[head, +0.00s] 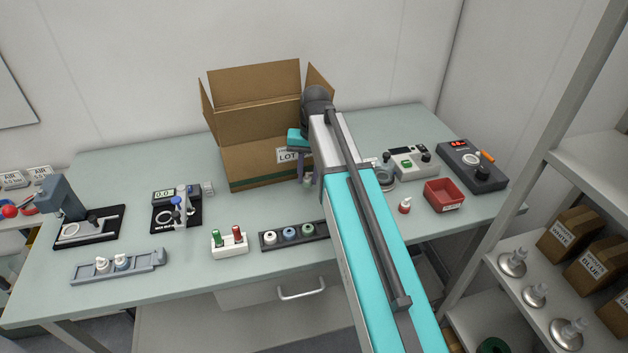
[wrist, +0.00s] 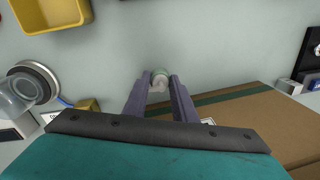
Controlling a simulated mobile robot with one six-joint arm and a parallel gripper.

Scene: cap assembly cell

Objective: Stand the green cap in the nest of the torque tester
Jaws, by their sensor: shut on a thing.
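My gripper (wrist: 160,92) is shut on a small pale green and whitish piece, the green cap (wrist: 160,78), held at the fingertips. In the head view the gripper (head: 308,178) is in front of the cardboard box, partly hidden by my arm. A dark instrument (head: 458,158) with a red display and a round black raised part stands at the right end of the bench; it looks like the torque tester, but I cannot be sure. No cap is discernible on it. It is well to the right of my gripper and not identifiable in the wrist view.
The open cardboard box (head: 262,165) stands close left of my gripper. A cap rack (head: 270,243) lies in front.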

